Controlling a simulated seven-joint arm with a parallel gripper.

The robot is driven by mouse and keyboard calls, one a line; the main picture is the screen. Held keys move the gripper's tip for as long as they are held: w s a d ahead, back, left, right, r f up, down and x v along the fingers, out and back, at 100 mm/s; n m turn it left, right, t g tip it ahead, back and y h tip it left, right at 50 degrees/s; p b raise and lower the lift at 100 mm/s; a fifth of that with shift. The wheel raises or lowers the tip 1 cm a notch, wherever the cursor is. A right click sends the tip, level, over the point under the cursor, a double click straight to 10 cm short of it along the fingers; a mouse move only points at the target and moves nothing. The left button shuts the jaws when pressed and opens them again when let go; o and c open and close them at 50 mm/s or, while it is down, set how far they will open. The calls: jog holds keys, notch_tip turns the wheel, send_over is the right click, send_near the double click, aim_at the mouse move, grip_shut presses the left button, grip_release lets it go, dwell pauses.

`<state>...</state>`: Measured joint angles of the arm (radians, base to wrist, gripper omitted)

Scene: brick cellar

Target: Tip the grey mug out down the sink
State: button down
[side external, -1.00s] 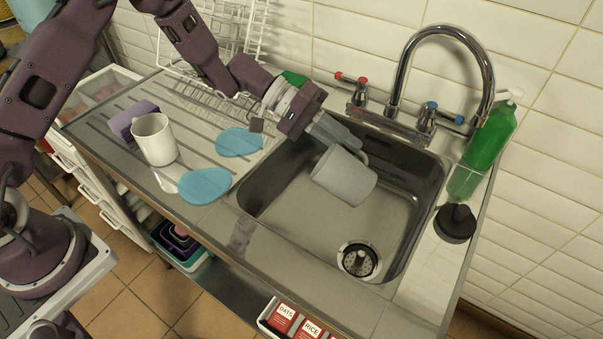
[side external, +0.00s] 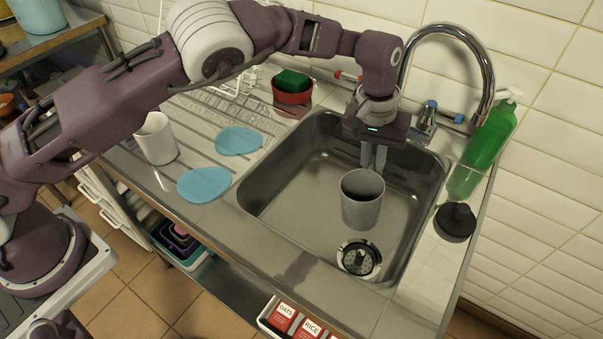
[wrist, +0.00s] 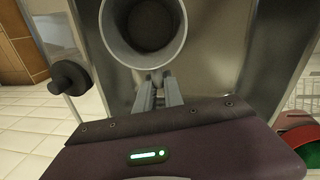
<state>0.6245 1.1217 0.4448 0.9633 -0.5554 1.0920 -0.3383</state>
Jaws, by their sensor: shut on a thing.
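The grey mug (side external: 362,205) is upright, or nearly so, over the sink basin (side external: 300,205), just behind the drain (side external: 358,260) in the side view. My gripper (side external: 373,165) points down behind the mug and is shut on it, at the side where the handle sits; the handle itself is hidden. In the wrist view the open mouth of the mug (wrist: 143,30) faces the camera, with a dark inside; I cannot tell whether anything is in it. My gripper's fingers (wrist: 157,95) meet at the mug's near side.
The chrome tap (side external: 490,75) arches behind the basin. A green soap bottle (side external: 490,135) and a black plunger-like stopper (side external: 455,222) stand at right. A white mug (side external: 156,140), two blue cloth-like pieces (side external: 205,184) and a red bowl with a green sponge (side external: 292,90) are on the drainer side.

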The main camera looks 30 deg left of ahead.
jog(key=shift+w+d+f+y, duration=0.1)
jog(key=shift+d+f+y, duration=0.05)
jog(key=shift+d+y, duration=0.35)
jog(key=shift+y, duration=0.1)
notch_tip(320, 180, up, 6)
jog(key=shift+f, duration=0.1)
dwell(0.7)
